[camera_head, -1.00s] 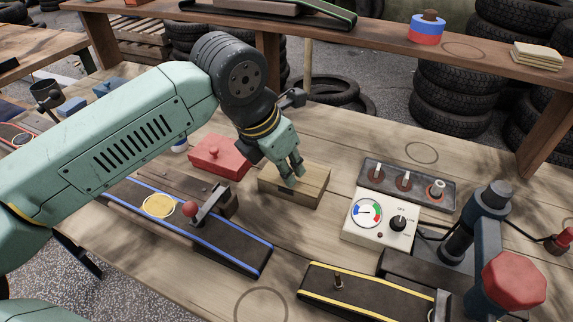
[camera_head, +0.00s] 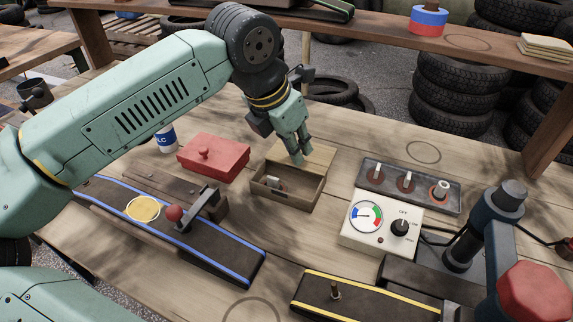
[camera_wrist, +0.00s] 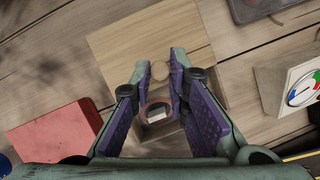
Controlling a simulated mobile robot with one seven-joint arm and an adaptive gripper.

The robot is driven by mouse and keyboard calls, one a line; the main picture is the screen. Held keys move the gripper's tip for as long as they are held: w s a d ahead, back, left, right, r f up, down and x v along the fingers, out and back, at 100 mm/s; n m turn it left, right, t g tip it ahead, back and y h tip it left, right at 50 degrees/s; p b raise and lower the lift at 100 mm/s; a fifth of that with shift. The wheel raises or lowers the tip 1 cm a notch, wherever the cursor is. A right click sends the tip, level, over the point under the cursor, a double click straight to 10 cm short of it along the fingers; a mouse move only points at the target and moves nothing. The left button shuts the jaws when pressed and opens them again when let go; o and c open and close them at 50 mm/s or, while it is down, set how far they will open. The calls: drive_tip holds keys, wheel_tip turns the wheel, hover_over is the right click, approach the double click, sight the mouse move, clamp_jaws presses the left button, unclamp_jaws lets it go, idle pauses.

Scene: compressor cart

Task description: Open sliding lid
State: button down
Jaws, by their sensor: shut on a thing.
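A wooden box (camera_head: 288,204) stands on the workbench, its near part open. Its pale sliding lid (camera_head: 318,157) is pushed toward the far side; it also shows in the wrist view (camera_wrist: 140,38). My gripper (camera_head: 297,159) points down at the lid, its fingertips closed around a small round knob (camera_wrist: 160,71) on the lid. A small whitish object (camera_head: 274,183) lies inside the open part of the box, partly visible between my fingers in the wrist view (camera_wrist: 156,113).
A red box with a knobbed lid (camera_head: 214,160) stands left of the wooden box. A gauge box (camera_head: 383,222) and a dark switch panel (camera_head: 408,187) are at the right. A blue-edged belt (camera_head: 215,246) lies in front. Bare bench lies behind.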

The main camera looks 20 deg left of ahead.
drive_tip(key=shift+w, duration=0.55)
drive_tip(key=c, duration=1.5)
unclamp_jaws()
drive_tip(key=shift+c, duration=0.2)
drive_tip(key=v, duration=1.2)
